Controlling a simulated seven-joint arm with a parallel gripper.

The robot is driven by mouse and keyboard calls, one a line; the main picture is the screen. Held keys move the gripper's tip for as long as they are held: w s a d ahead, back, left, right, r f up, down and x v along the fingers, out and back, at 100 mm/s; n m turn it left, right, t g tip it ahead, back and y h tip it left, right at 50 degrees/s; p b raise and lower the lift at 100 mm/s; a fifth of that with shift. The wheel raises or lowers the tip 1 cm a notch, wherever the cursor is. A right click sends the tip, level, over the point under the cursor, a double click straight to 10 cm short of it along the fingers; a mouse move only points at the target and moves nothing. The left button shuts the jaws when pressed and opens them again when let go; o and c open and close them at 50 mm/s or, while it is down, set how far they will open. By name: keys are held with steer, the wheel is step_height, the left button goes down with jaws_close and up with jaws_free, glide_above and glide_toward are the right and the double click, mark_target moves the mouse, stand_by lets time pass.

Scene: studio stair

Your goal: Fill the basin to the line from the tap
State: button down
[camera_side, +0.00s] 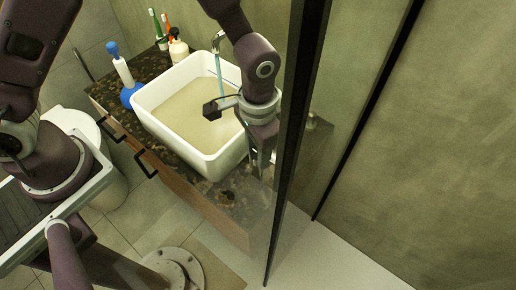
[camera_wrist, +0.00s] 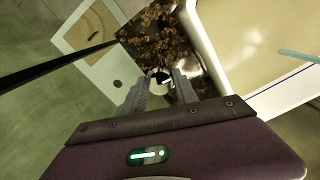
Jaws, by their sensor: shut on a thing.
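The white basin (camera_side: 150,105) stands on a dark speckled counter, with a tan surface inside that looks like water or the basin floor. The tap (camera_side: 217,40) is at its back edge, and a thin blue stream (camera_side: 222,82) falls from it into the basin. The wrist view shows the stream (camera_wrist: 298,56) and a blue line (camera_wrist: 288,80) on the inner wall, at the right. My gripper (camera_side: 262,163) is low beside the basin's right side. Its fingers (camera_wrist: 161,80) are closed around a small round pale knob (camera_wrist: 162,76), mostly hidden between them.
A blue-and-white bottle-shaped thing (camera_side: 124,75), a soap bottle (camera_side: 178,47) and toothbrushes (camera_side: 157,27) stand left of and behind the basin. A dark-framed glass panel (camera_side: 296,130) rises close on the right of my gripper. Drawer handles (camera_side: 146,165) stick out in front.

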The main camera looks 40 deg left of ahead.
stand_by(0.3)
steer(key=c, duration=0.9)
jaws_free()
steer(key=shift+c, duration=0.2)
step_height(320, 180, up, 7)
steer(key=shift+r, duration=0.1)
